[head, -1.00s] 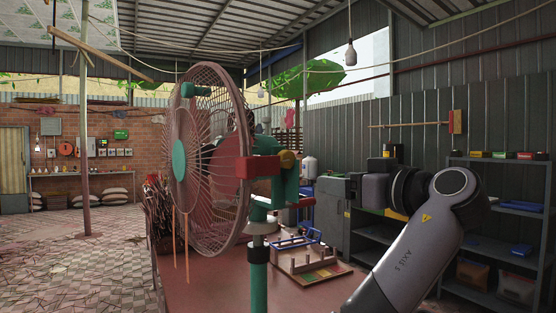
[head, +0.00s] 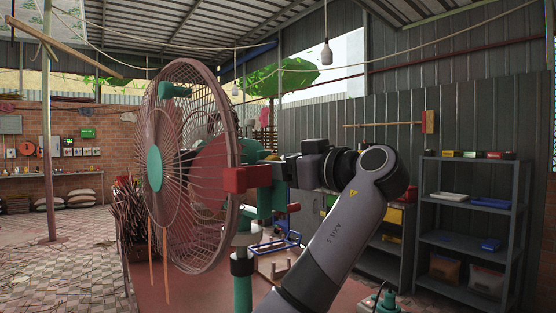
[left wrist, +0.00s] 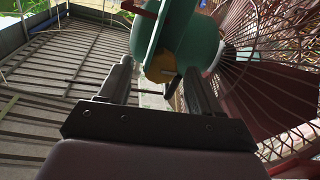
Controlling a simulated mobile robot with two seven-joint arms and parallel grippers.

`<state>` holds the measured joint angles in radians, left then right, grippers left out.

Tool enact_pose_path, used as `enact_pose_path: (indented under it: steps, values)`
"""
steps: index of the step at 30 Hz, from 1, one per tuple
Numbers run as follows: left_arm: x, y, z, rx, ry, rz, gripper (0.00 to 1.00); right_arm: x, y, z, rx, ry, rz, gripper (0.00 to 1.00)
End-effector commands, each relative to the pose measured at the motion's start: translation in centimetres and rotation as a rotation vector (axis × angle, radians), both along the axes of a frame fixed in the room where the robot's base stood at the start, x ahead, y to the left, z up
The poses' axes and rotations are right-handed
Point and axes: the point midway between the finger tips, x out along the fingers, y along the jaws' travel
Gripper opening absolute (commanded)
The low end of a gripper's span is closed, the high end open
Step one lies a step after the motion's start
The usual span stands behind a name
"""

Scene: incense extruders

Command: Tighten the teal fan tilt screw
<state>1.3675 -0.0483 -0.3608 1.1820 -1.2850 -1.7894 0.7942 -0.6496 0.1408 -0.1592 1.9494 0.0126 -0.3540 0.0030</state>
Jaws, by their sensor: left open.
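In the left wrist view, a round yellow-brass tilt screw (left wrist: 160,67) sits on the teal bracket (left wrist: 190,38). My left gripper (left wrist: 158,80) is open, with one finger on each side of the screw; I cannot tell if they touch it. In the head view, the left gripper (head: 276,160) reaches the bracket from the right and largely hides the screw. My right gripper is not in view.
A dark shelf unit (head: 470,235) stands at the right. The fan's wire cage (left wrist: 265,85) is close to the right finger. Open tiled floor (head: 65,265) lies left.

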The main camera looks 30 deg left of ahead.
Motion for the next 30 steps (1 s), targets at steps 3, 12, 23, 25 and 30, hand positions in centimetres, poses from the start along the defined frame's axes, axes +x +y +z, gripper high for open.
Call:
enact_pose_path:
  steps: [3, 12, 23, 25, 30]
  values:
    - [0.21, 0.95, 0.10, 0.000, -0.001, -0.001, 0.64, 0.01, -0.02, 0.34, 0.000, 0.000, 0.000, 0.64]
    - [0.28, 1.19, -0.01, 0.000, 0.000, -0.002, 0.64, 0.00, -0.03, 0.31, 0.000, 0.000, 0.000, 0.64]
    - [0.28, 1.16, -0.01, 0.001, 0.004, -0.002, 0.08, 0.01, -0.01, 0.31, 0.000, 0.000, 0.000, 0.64]
    - [0.29, 1.15, -0.01, 0.003, 0.013, -0.002, 0.08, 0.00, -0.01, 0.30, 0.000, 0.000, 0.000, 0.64]
    - [0.30, 1.14, -0.03, 0.014, 0.066, -0.001, 0.08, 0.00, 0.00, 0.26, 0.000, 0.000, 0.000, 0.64]
